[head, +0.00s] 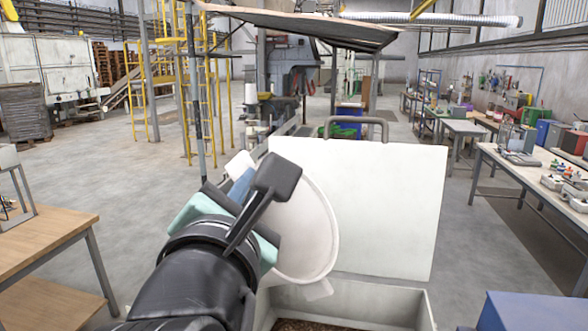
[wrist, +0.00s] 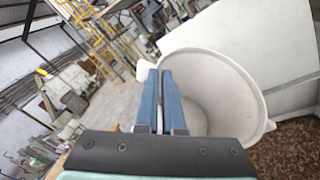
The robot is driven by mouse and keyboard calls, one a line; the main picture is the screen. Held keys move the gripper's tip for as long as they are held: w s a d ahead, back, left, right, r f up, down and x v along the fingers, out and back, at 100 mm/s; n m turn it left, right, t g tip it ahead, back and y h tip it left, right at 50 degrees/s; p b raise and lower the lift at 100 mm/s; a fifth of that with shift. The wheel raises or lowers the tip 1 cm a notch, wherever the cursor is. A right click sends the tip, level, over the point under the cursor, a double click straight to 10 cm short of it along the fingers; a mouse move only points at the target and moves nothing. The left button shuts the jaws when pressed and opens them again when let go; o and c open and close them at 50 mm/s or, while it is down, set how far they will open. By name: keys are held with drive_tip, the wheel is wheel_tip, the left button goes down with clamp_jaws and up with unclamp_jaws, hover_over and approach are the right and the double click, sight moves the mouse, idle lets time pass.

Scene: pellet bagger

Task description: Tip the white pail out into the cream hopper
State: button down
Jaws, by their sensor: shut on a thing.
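The white pail (head: 312,232) is in my gripper, tipped well over on its side beside the raised lid and above the near left part of the cream hopper (head: 375,296). In the wrist view the pail (wrist: 235,75) shows its pale inside, with no pellets visible in the part I see. My gripper (wrist: 160,74) has its blue fingers close together at the pail's rim; in the head view the arm partly hides them. Brown pellets (wrist: 294,146) lie in the hopper, and no falling stream shows.
The hopper's lid (head: 390,210) with a grey handle (head: 356,121) stands up behind the opening. A wooden table (head: 40,238) is at left, a blue box (head: 530,312) at lower right, and a long workbench (head: 530,172) at right. Open floor lies between.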

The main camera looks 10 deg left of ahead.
drive_tip(key=a+n+p, duration=0.1)
drive_tip(key=w+a+n+g+p, duration=0.1)
drive_tip(key=a+p, duration=0.1)
drive_tip(key=a+n+p, duration=0.1)
drive_tip(key=shift+w+a+r+g+h, duration=0.25)
drive_tip(key=shift+w+r+g+h, duration=0.05)
drive_tip(key=shift+w+r, duration=0.1)
drive_tip(key=a+f+n, duration=0.1)
drive_tip(key=w+a+f+n+g+h, duration=0.1)
drive_tip(key=a+f, duration=0.1)
drive_tip(key=w+a+f+n+g+b, duration=0.1)
drive_tip(key=a+f, duration=0.1)
drive_tip(key=shift+w, duration=0.1)
drive_tip(key=shift+a, duration=0.1)
